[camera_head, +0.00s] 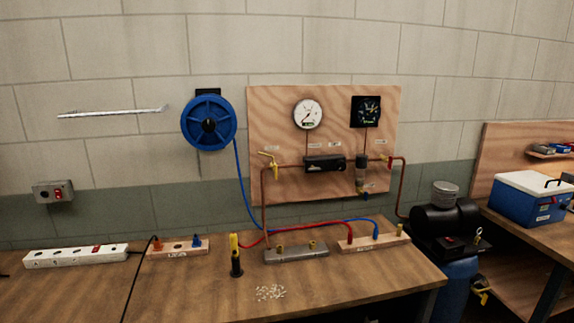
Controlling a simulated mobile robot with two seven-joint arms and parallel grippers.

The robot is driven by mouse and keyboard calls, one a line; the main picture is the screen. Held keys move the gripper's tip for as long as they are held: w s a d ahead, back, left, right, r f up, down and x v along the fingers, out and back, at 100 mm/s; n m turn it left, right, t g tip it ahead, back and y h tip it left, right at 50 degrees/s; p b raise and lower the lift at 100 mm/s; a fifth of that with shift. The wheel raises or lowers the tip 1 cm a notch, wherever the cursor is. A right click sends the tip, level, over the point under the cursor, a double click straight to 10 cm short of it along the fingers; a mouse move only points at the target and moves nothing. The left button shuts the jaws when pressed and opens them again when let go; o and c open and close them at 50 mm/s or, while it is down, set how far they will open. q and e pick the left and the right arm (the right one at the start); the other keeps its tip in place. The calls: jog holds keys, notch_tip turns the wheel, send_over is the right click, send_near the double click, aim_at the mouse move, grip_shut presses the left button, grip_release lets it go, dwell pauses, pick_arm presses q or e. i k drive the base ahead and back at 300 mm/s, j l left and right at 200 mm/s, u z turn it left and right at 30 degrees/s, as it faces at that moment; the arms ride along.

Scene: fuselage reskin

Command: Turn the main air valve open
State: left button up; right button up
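A plywood panel (285,120) on the wall carries the air fittings. The small labels are too small to read, so I cannot tell which valve is the main one. Neither gripper is in view.
Two gauges (307,114) and a black regulator block (325,164) are on the panel. The bench (200,290) below holds a metal manifold (296,253), a yellow-black tool (236,256) and red and blue hoses. A blue hose reel (208,123) hangs left. The front bench is mostly clear.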

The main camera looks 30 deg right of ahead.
aim_at(390, 158)
jog(key=z, duration=1.6)
jog(key=l+u, duration=0.1)
jog(key=u, duration=0.65)
jog(key=l+u, duration=0.85)
jog(key=l, duration=0.2)
